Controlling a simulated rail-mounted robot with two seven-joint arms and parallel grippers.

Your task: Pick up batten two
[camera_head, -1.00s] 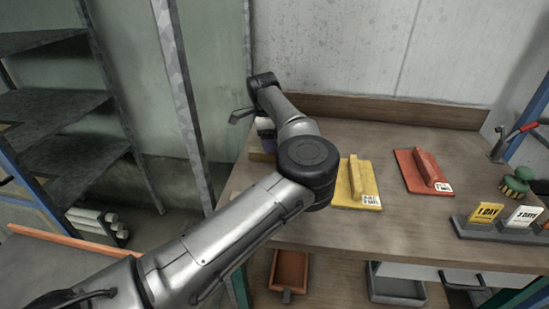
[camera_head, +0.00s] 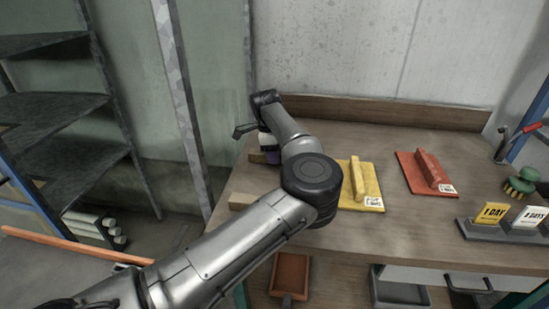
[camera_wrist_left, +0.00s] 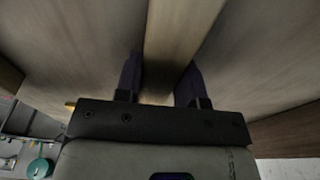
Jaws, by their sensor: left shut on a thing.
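A pale wooden batten (camera_wrist_left: 182,35) runs between the two dark purple fingers of my left gripper (camera_wrist_left: 160,85) in the left wrist view. The gripper is shut on it. In the head view the left gripper (camera_head: 270,152) is at the back left of the workbench, partly hidden by its own wrist. A short piece of pale wood (camera_head: 257,157) shows beside its fingers. Another pale wooden end (camera_head: 241,200) sticks out left of my arm's elbow, near the bench's left edge; the rest is hidden. I cannot read any number on either piece. My right gripper is not in view.
A yellow float (camera_head: 368,200) and a red float (camera_head: 408,165) lie on the workbench (camera_head: 400,235). Day signs (camera_head: 490,213) and a green brush (camera_head: 521,183) are at the right. A wall and wooden backboard (camera_head: 400,110) close the rear. Metal shelves (camera_head: 60,105) stand left.

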